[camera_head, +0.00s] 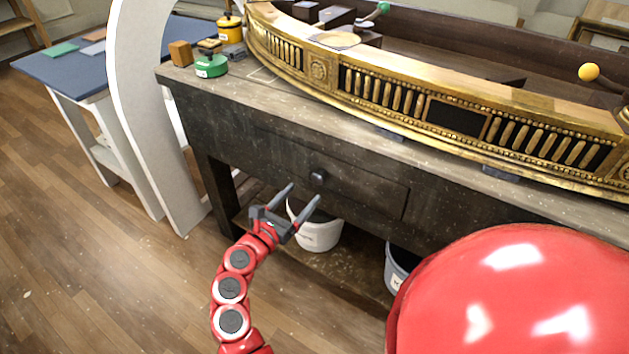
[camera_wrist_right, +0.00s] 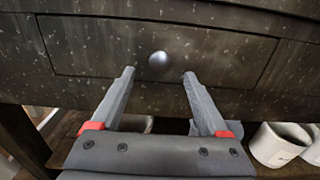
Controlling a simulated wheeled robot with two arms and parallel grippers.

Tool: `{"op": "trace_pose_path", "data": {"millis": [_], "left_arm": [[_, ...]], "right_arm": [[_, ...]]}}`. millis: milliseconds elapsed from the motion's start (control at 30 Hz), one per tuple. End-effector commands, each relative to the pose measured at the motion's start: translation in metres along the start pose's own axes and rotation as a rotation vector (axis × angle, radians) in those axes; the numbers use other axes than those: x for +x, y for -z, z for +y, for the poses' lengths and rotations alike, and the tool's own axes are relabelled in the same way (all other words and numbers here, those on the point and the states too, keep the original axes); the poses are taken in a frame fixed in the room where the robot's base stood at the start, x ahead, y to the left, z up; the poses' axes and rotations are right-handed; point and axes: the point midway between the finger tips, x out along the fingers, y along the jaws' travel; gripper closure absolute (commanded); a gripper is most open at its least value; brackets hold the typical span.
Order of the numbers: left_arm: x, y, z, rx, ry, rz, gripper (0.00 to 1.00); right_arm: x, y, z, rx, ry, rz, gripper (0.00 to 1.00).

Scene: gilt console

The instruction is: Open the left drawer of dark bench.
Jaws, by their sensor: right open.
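The dark bench (camera_head: 250,103) stands ahead with a shut drawer (camera_head: 370,183) in its front. In the right wrist view the drawer front (camera_wrist_right: 100,58) fills the upper part. The knob (camera_wrist_right: 159,62) shows there between and slightly beyond the two fingertips (camera_wrist_right: 158,73), apart from both. My left gripper is not in view.
A gilt console piece (camera_head: 400,95) lies along the bench top. A white bucket (camera_head: 320,234) and a grey bucket (camera_head: 398,268) stand on the lower shelf. A white arch panel (camera_head: 150,110) and a blue-topped table (camera_head: 75,70) stand at left. Wooden floor (camera_head: 110,280) is clear at left.

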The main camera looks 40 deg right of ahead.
Motion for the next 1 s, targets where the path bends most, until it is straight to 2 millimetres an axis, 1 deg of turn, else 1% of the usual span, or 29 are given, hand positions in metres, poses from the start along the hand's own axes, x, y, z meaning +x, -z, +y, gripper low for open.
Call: {"op": "trace_pose_path", "data": {"millis": [33, 100, 200, 300, 467, 733, 867, 900, 967, 1000], "left_arm": [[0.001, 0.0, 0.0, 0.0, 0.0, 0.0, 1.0], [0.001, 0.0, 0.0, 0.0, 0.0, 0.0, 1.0], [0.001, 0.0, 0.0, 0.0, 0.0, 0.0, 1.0], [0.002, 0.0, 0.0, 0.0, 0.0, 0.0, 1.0], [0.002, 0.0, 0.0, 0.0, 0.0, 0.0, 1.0], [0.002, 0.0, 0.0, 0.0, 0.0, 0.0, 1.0], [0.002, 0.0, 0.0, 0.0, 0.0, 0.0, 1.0], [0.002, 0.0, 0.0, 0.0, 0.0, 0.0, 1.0], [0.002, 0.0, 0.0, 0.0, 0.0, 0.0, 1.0], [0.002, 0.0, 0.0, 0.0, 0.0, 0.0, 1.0]], "right_arm": [[0.013, -0.001, -0.002, 0.0, 0.005, -0.003, 0.22], [0.028, -0.001, -0.001, 0.0, 0.004, -0.003, 0.22], [0.045, -0.001, -0.002, 0.0, 0.006, -0.003, 0.22], [0.057, -0.002, -0.001, 0.001, 0.002, -0.002, 0.22], [0.067, -0.001, 0.0, 0.001, 0.0, -0.003, 0.22], [0.068, -0.001, 0.0, 0.0, -0.001, -0.002, 0.22], [0.067, -0.001, 0.0, -0.001, -0.001, -0.002, 0.45], [0.067, -0.001, 0.0, -0.001, -0.001, -0.002, 0.52], [0.067, -0.001, 0.0, -0.001, -0.001, -0.002, 0.63], [0.067, -0.001, 0.0, -0.001, -0.001, -0.002, 0.7]]}}
